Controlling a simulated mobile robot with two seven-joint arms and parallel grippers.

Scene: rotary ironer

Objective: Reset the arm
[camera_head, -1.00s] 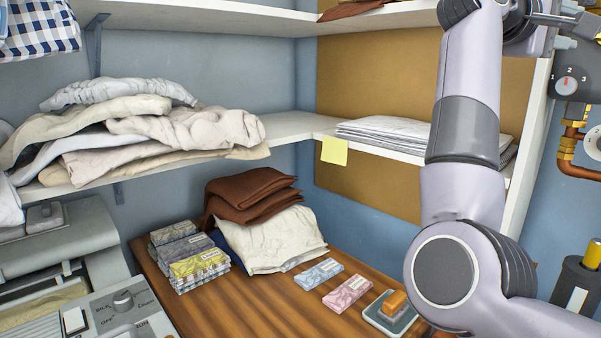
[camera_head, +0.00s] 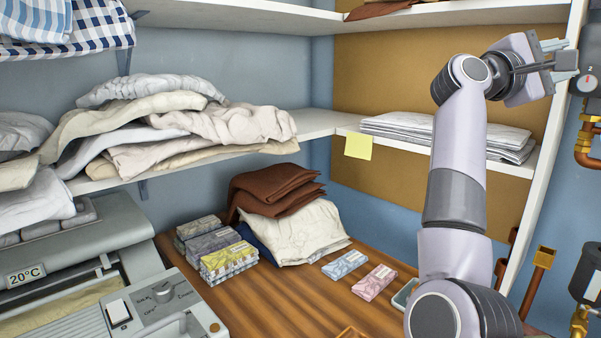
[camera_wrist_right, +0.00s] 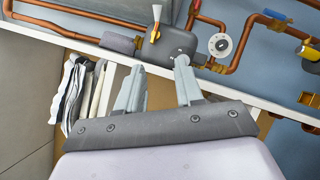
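My right arm (camera_head: 455,190) rises along the right side of the head view, in front of the shelf unit. My right gripper (camera_head: 566,60) is raised at the upper right and points right, near the shelf's side panel. In the right wrist view its two fingers (camera_wrist_right: 160,68) stand apart with nothing held between them. Copper pipes and a dark valve body (camera_wrist_right: 170,42) show behind the fingertips. My left gripper is in neither view.
White folded linen (camera_head: 450,133) lies on the right shelf. Crumpled cloths (camera_head: 190,125) lie on the left shelf. The wooden counter (camera_head: 270,305) holds brown folded cloths (camera_head: 275,190) and small packets (camera_head: 345,264). The ironer (camera_head: 80,245) is at lower left. Copper pipework (camera_head: 590,140) is at right.

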